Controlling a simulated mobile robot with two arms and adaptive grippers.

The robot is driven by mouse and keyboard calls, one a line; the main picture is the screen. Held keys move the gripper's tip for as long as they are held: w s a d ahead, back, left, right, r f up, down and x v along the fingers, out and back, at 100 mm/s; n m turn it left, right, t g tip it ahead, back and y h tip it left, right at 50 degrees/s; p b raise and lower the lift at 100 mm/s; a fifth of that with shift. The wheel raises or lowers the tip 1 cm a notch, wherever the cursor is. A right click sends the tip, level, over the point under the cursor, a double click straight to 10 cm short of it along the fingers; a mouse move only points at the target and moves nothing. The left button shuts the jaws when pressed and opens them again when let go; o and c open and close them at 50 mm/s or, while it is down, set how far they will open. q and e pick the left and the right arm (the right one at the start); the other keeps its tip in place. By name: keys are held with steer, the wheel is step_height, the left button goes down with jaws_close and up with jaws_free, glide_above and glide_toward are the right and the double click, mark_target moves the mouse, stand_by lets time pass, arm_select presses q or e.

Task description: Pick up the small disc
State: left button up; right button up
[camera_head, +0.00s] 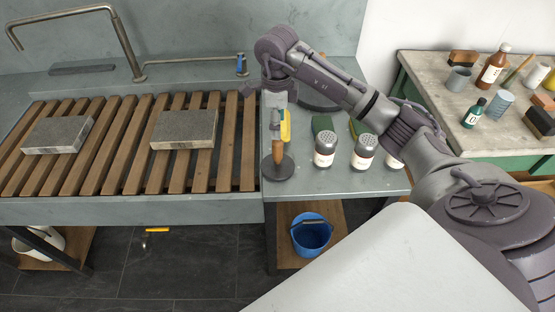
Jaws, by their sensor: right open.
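The small disc (278,171) is dark and round, with an upright wooden handle (277,147). It stands flat on the grey counter just right of the slatted rack. My right gripper (279,122) points down directly above the handle, with its tips close to the handle's top. It is open; I cannot tell whether the tips touch the handle. A larger dark disc (318,103) lies behind it, partly hidden by my right arm. My left gripper is not in view.
Shakers (325,150) (364,152) stand close to the right of the small disc, with green sponges (322,124) behind. Grey stone slabs (184,129) (57,135) lie on the wooden slats (236,140). A blue bucket (311,236) is below. A side table (430,75) holds bottles.

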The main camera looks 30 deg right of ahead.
mark_target(278, 150)
step_height(278, 150, down, 5)
steer(key=shift+r+p, duration=0.1)
steer(key=shift+p, duration=0.25)
steer(key=f, duration=0.1)
steer(key=f+p, duration=0.1)
steer(key=f, duration=0.1)
steer(key=f+p, duration=0.1)
steer(key=f, duration=0.1)
steer(key=shift+s, duration=0.3)
steer(key=shift+f, duration=0.25)
jaws_close()
steer(key=shift+w+r, duration=0.15)
